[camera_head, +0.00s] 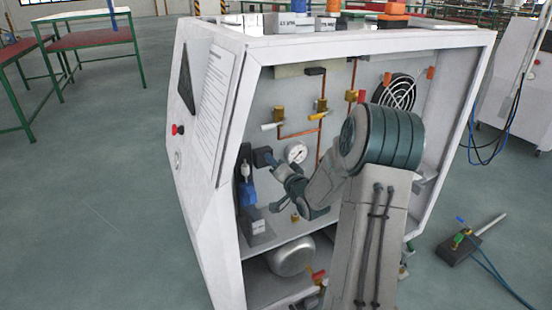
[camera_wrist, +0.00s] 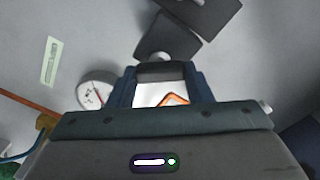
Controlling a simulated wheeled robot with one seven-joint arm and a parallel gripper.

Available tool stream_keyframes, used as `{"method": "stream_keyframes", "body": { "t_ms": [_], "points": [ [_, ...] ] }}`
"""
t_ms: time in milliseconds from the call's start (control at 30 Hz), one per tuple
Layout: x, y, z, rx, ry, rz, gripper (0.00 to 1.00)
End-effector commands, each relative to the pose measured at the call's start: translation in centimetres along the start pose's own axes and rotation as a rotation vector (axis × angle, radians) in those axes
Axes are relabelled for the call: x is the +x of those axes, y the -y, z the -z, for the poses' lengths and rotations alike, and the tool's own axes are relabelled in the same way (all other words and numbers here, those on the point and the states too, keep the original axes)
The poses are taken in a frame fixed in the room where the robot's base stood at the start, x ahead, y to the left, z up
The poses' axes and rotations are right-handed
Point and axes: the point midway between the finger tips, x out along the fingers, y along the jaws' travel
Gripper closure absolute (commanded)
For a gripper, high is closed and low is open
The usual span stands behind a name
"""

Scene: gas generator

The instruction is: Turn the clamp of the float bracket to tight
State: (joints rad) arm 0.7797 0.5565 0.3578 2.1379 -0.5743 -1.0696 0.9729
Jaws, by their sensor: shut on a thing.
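My gripper (camera_head: 268,160) reaches into the open cabinet from the right, at the upper end of a blue device with a small white part (camera_head: 246,170). In the wrist view its two blue fingers (camera_wrist: 162,84) are shut on a dark rounded piece, which I take to be the clamp (camera_wrist: 163,71). Just beyond it is a grey rounded part joined to dark flat plates of the bracket (camera_wrist: 205,14). The fingers partly hide the clamp, and its turn angle cannot be read. A white patch with an orange mark shows between the fingers.
A round pressure gauge (camera_head: 296,152) is close to the right of my gripper. Copper pipes with yellow valves (camera_head: 321,105) and a fan (camera_head: 397,92) are on the back panel. A metal tank (camera_head: 290,256) lies on the lower shelf. The cabinet's left wall (camera_head: 236,130) is near.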

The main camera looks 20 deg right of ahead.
Motion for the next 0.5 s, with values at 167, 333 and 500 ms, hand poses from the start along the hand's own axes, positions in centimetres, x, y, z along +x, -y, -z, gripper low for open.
{"method": "stream_keyframes", "body": {
  "t_ms": [167, 333, 500],
  "points": [
    [-0.02, 0.15, 0.16, 0.17, 0.002, -0.002, 0.77],
    [-0.03, 0.08, 0.15, 0.327, 0.001, -0.002, 0.77],
    [-0.03, 0.0, 0.12, 0.465, 0.001, -0.001, 0.77]
  ]
}}
